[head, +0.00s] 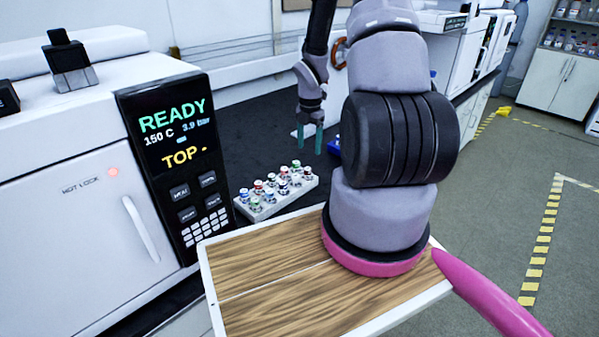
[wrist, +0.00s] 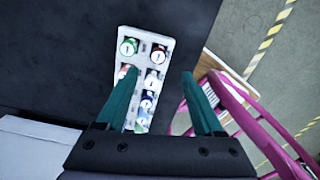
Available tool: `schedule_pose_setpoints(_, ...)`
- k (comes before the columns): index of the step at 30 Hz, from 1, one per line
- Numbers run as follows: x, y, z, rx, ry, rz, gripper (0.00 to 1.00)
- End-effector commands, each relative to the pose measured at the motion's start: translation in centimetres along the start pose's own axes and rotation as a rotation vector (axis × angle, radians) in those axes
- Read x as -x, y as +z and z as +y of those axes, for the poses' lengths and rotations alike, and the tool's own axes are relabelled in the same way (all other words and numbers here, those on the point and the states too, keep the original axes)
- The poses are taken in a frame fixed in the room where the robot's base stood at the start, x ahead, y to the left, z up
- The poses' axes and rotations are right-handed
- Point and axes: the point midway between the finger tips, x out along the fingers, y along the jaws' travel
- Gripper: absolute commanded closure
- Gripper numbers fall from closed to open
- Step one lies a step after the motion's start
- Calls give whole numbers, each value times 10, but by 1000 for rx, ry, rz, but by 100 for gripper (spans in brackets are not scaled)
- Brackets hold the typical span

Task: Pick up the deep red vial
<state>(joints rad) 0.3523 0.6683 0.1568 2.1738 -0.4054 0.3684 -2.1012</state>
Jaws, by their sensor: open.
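A white rack (head: 268,208) holds several small capped vials on the dark bench in the head view. A red-capped vial (head: 258,185) stands among blue, green and white ones; other reddish caps show too, and which is the deep red vial is hard to tell. Another reddish cap is partly hidden by the left finger. My gripper (head: 310,140) is open and empty, above and behind the rack; its fingers (wrist: 160,77) straddle part of the rack's image.
A white instrument with a dark READY panel (head: 168,130) stands close left of the rack. A wood-topped tray (head: 270,280) lies in front. A blue object (head: 334,146) sits behind my arm. Dark bench (head: 250,115) is clear behind the rack.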

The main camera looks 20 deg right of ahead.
Motion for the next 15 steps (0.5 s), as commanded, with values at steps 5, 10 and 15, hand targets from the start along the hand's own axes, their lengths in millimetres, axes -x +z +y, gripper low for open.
schedule_pose_setpoints(5, -30, -2, -1, 5, -4, 3, 31)
schedule_pose_setpoints(10, -49, -2, 0, 3, -3, 2, 31)
schedule_pose_setpoints(15, -62, -2, 1, 1, -3, 2, 31)
